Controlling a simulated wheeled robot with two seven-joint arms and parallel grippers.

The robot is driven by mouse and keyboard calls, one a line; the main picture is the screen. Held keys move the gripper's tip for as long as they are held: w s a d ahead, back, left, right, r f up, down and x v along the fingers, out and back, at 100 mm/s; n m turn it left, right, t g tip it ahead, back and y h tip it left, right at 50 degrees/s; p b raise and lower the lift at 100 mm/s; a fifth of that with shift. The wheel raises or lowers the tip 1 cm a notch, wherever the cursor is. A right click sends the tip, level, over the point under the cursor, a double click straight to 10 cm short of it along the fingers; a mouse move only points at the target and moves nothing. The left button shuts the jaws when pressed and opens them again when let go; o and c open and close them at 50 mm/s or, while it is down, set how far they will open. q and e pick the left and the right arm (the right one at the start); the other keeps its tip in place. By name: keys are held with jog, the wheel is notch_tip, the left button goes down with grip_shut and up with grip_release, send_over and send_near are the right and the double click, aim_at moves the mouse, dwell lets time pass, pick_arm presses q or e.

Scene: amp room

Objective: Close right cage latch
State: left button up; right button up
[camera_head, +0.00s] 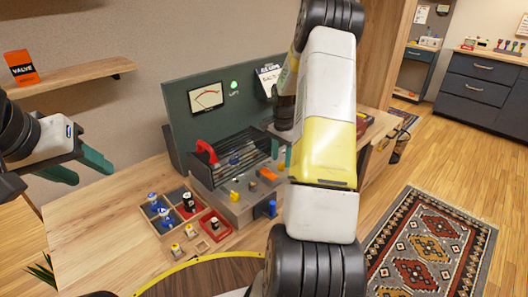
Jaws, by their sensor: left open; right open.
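A grey amp chassis (238,205) stands on the wooden workbench, with a dark wire cage (243,152) over its top. A red handle-like part (206,150) sits at the cage's left end. I cannot make out the right cage latch; the cage's right end is near my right gripper and partly covered by my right arm. My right gripper (281,152) is open just beside that end, its fingers partly hidden by the arm; I cannot tell whether it touches anything. My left gripper (80,167) is open and empty in the air at the left, away from the chassis.
A green panel with a meter (206,97) stands behind the chassis. A wooden sorting tray (161,226) with several small parts and a red tray (213,237) lie in front. An orange valve box (21,68) is on the wall shelf. The bench's left part is clear.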

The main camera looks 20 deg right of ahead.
aim_at(281, 166)
jog(key=shift+f, duration=1.1)
jog(key=shift+c, duration=0.4)
grip_shut()
